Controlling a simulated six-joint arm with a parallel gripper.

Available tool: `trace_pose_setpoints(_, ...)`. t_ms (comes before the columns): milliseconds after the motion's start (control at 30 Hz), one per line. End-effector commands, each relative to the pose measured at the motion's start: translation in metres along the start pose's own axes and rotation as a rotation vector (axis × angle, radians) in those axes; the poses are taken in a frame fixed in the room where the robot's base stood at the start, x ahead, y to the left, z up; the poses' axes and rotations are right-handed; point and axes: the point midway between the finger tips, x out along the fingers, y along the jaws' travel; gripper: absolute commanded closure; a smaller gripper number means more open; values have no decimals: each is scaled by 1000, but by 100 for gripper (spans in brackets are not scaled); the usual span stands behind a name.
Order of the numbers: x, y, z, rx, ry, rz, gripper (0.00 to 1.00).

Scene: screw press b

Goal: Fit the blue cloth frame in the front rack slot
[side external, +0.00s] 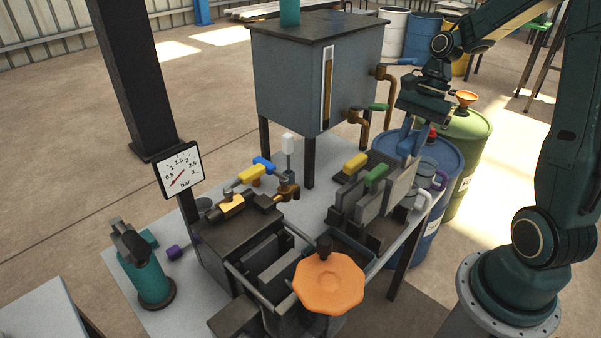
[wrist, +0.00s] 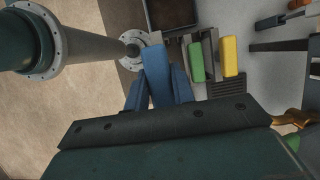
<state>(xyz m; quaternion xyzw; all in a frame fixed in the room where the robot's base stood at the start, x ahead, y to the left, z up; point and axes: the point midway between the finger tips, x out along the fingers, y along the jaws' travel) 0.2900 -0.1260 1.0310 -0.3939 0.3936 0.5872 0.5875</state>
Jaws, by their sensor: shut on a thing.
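My gripper (side external: 411,132) is shut on the blue handle of the blue cloth frame, over the right end of the rack. The frame's grey plate (side external: 401,188) hangs upright below the handle, to the right of the green-handled frame (side external: 375,178). The blue handle (wrist: 156,68) points up and away between my fingers in the wrist view. The yellow-handled frame (side external: 354,164) stands behind the green one in the rack (side external: 374,240). In the wrist view the green handle (wrist: 196,62) and yellow handle (wrist: 230,57) lie to the right of the blue one. I cannot tell whether the plate's lower edge is inside the front slot.
A blue drum (side external: 446,160) and a green drum (side external: 470,140) stand close to the right of the bench. An orange handwheel (side external: 329,283) sits in front of the rack. A grey tank (side external: 290,75) with brass taps rises behind. A gauge (side external: 180,173) stands at left.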

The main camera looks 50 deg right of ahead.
Motion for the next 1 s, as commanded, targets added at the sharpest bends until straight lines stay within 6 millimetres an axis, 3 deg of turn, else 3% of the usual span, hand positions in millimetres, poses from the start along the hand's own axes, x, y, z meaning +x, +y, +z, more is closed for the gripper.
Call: trace_pose_setpoints(1000,51,0,-20,-1,-1,1,100)
